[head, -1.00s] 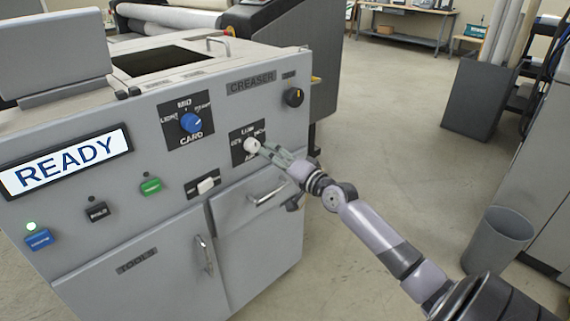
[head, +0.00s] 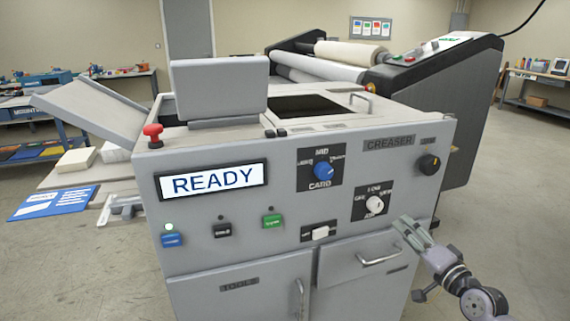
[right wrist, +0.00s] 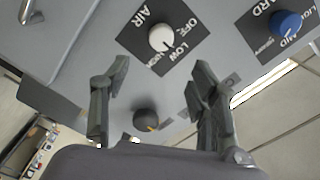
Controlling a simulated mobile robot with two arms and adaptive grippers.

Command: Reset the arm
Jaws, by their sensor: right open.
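My right gripper (head: 412,232) is open and empty at the lower right of the head view, just in front of the creaser's panel. It is a little to the right of the white AIR knob (head: 375,205) and apart from it. In the right wrist view the open fingers (right wrist: 158,85) show with nothing between them, and the white knob (right wrist: 161,38) lies beyond the fingertips. The knob's pointer is near LOW. My right arm (head: 480,300) runs out of the head view at the lower right. My left gripper is not in view.
The creaser (head: 240,240) has a READY screen (head: 212,180), a blue CARD knob (head: 324,171), a black knob (head: 429,164), a red stop button (head: 153,134) and a drawer handle (head: 380,260). A roll laminator (head: 440,90) stands behind. Open floor (head: 530,200) lies to the right.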

